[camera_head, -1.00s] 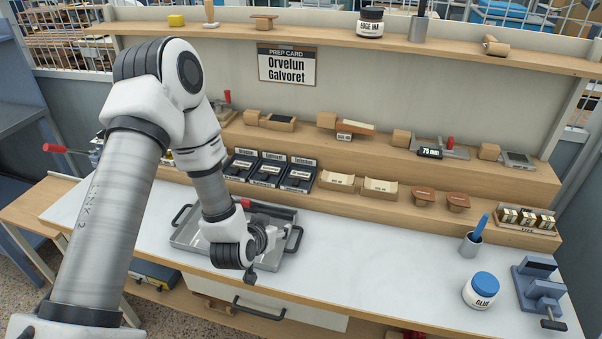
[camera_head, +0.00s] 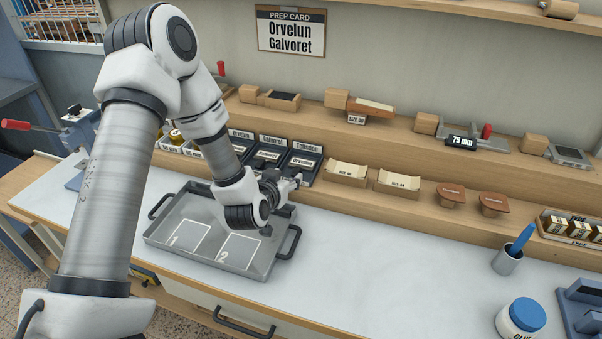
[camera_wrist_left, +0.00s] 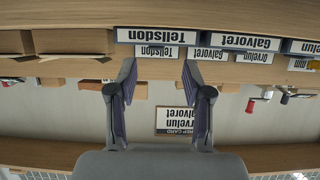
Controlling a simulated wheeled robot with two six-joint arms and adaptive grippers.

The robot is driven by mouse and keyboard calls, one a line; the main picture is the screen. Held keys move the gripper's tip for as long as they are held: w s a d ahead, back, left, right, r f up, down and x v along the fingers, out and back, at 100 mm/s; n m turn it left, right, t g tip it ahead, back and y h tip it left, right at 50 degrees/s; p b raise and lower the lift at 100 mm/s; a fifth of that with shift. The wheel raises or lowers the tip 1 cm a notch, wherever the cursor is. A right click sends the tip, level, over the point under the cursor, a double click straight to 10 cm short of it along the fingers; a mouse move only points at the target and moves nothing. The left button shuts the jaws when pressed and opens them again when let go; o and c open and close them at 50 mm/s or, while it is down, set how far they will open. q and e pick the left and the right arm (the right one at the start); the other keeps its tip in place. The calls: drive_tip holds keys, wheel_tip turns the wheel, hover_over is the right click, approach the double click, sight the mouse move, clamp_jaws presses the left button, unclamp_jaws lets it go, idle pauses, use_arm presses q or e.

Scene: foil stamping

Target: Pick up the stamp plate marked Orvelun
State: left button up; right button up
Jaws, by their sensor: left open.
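Three black plate holders stand in a row at the foot of the shelf. In the head view their header labels read Orvelun (camera_head: 240,133), Galvoret (camera_head: 272,140) and Tellsdon (camera_head: 305,147). The small label on the plate in the right holder (camera_head: 302,163) appears to read Orvelun. My left gripper (camera_head: 290,184) is in front of that right holder, apart from it. In the left wrist view, upside down, my open, empty fingers (camera_wrist_left: 157,78) frame the Tellsdon label (camera_wrist_left: 155,37); no plate face shows there. My right gripper is not in view.
A grey tray (camera_head: 168,258) with marked areas 1 and 2 lies empty below my left arm. Small size boxes (camera_head: 347,174) stand right of the holders. The prep card (camera_head: 291,31) reads Orvelun, Galvoret. The glue jar (camera_head: 522,318) stands at front right; the middle worktop is clear.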

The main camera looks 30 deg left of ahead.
sight(297, 169)
use_arm(q)
drive_tip(key=p+x, duration=0.1)
drive_tip(key=x, duration=0.5)
drive_tip(key=shift+w+d+r+p, duration=0.15)
drive_tip(key=shift+d+r+p, duration=0.05)
drive_tip(key=shift+p, duration=0.15)
drive_tip(key=shift+w+a+f, duration=0.1)
drive_tip(key=shift+w+f, duration=0.15)
drive_tip(key=shift+w, duration=0.05)
drive_tip(key=shift+s+r, duration=0.1)
clamp_jaws()
